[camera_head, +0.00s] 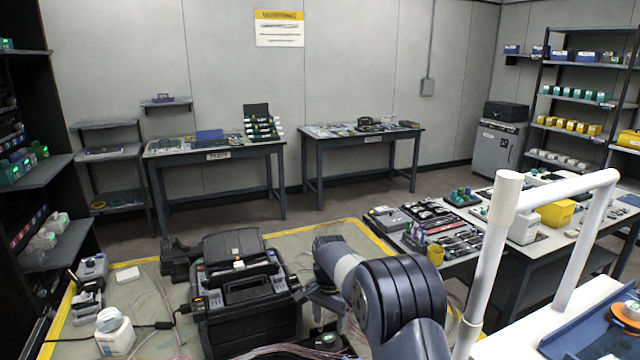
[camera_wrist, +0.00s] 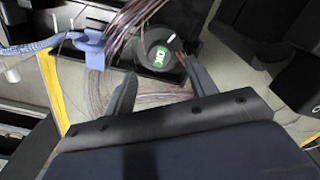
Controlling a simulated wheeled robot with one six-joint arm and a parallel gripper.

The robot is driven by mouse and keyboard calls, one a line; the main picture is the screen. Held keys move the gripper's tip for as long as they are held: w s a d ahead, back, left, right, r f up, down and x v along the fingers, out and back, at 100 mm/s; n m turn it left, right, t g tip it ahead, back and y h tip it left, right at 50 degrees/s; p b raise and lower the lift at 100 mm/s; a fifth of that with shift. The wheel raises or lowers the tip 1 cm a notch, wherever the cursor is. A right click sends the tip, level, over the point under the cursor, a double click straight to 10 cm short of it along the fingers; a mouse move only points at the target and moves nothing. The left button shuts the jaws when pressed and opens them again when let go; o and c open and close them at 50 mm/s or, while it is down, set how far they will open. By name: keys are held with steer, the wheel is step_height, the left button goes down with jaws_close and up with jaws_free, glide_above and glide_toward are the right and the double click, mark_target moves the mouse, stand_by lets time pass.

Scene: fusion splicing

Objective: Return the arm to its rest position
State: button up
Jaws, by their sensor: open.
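My arm reaches over the near bench in the head view, folded downward. My gripper (camera_head: 330,302) hangs just right of the black fusion splicer (camera_head: 245,295). In the wrist view my gripper (camera_wrist: 160,85) is open, its two dark fingers apart with nothing held between them. A round dark cap with a green label (camera_wrist: 161,58) lies beyond the fingertips, beside a bundle of thin brown fibres (camera_wrist: 125,30). The cap also shows small below my gripper in the head view (camera_head: 327,341). Whether the fingers touch any fibres cannot be told.
A white bottle (camera_head: 114,332) and small tools stand at the left of the yellow-edged mat (camera_head: 340,228). A white tubular frame (camera_head: 490,260) rises close on the right. A bench with tool trays (camera_head: 445,225) lies behind it. Open floor lies beyond the mat.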

mark_target(328, 337)
step_height(328, 337, up, 6)
steer(key=f, duration=0.1)
step_height(328, 337, down, 10)
steer(key=shift+f+p, duration=0.2)
steer(key=shift+p, duration=0.2)
steer(key=n+p, duration=0.1)
steer(key=n, duration=0.3)
steer(key=shift+r, duration=0.15)
steer(key=n+p, duration=0.2)
steer(key=n, duration=0.3)
steer(key=n+p, duration=0.3)
steer(key=shift+r+n, duration=0.1)
steer(key=shift+n, duration=0.3)
steer(key=n+p, duration=0.4)
steer(key=p, duration=0.1)
steer(key=shift+n, duration=0.3)
steer(key=shift+r, duration=0.15)
steer(key=shift+r+b, duration=0.3)
steer(key=shift+r, duration=1.05)
